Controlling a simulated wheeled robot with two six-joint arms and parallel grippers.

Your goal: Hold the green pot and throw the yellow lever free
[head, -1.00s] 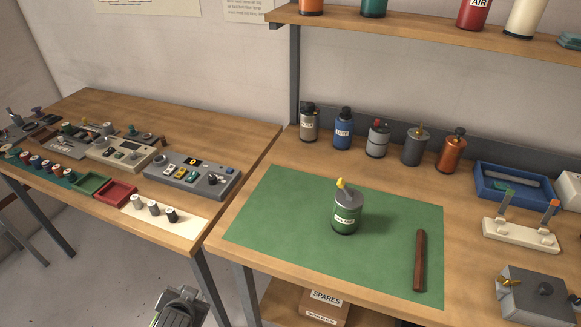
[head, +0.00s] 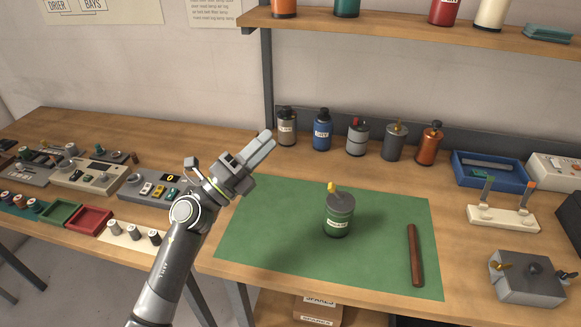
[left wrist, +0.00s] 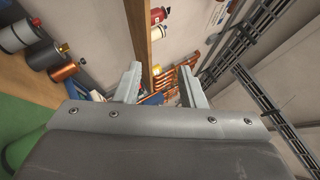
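The green pot (head: 339,222) stands upright on the green mat (head: 280,240), with a pale label on its front. Its top is grey-green, and a small yellow lever (head: 332,188) sticks up from it, leaning slightly. My left gripper (head: 265,146) is raised to the left of the pot and above the mat's back left corner, apart from the pot. In the left wrist view its two fingers (left wrist: 160,84) are spread with nothing between them. The pot is not clear in that view. My right gripper is not in view.
A dark brown bar (head: 416,255) lies on the mat to the right of the pot. Several canisters stand along the back, including a blue one (head: 322,130) and an orange one (head: 429,145). A blue tray (head: 457,176) and a grey box (head: 528,284) are on the right.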

